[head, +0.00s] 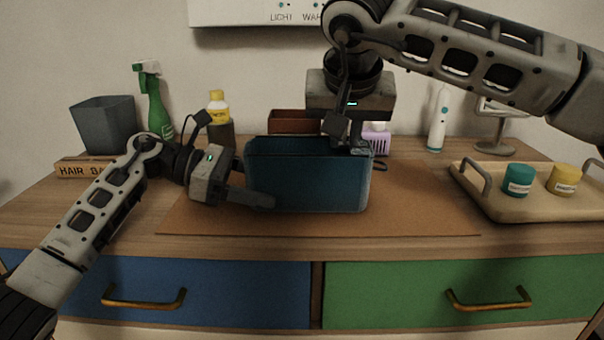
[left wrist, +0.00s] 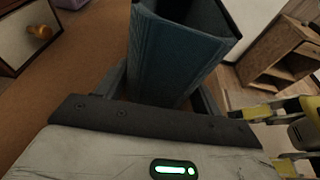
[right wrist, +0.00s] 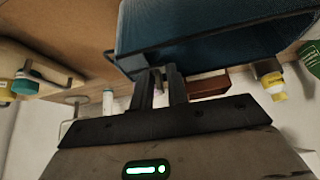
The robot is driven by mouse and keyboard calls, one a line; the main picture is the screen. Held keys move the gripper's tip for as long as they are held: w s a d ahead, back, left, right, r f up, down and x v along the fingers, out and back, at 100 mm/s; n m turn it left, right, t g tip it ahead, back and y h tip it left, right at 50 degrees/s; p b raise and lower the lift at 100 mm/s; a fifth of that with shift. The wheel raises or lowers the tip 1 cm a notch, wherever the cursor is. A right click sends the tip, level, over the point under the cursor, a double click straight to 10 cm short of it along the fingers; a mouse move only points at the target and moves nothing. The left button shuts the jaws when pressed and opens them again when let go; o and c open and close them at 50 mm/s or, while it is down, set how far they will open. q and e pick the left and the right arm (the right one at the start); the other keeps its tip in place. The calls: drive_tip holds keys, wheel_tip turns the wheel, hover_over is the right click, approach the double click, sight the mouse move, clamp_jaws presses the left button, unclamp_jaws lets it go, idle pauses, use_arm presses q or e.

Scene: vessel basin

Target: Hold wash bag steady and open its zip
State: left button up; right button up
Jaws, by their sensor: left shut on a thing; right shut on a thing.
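The blue wash bag (head: 310,185) stands upright on the brown mat; its top is open and its inside shows, also in the left wrist view (left wrist: 165,60). My left gripper (head: 248,188) is shut on the bag's left end, one finger along its front. My right gripper (head: 360,148) points down at the right end of the top rim. Its fingers (right wrist: 162,82) are close together at the rim in the right wrist view. What they grip, apparently the zip pull, is hidden between them. A dark loop shows just right of the bag there.
The mat (head: 430,215) is clear around the bag. A tray (head: 545,208) with a teal jar (head: 518,180) and a yellow jar (head: 565,180) stands at right. A reddish-brown box (head: 293,121), a yellow-capped bottle (head: 217,106), a green spray bottle (head: 155,105) and a grey bin (head: 104,127) stand behind.

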use_arm(q)
drive_tip(key=shift+w+a+f, duration=0.1)
drive_tip(key=shift+w+a, duration=0.05)
drive_tip(key=shift+w, duration=0.05)
use_arm(e)
drive_tip(key=shift+s+d+f, duration=0.1)
drive_tip(key=shift+s+d, duration=0.05)
drive_tip(key=shift+d, duration=1.15)
drive_tip(key=o, duration=0.8)
drive_tip(key=shift+c, duration=0.2)
drive_tip(key=shift+d, duration=0.15)
use_arm(q)
drive_tip(key=shift+a+f, duration=0.1)
use_arm(e)
drive_tip(key=shift+r, duration=0.2)
use_arm(q)
drive_tip(key=shift+f, duration=0.1)
drive_tip(key=shift+s+d+r, duration=0.1)
drive_tip(key=shift+d+r, duration=0.1)
use_arm(e)
wheel_tip(320, 180, up, 6)
drive_tip(key=shift+f, duration=0.1)
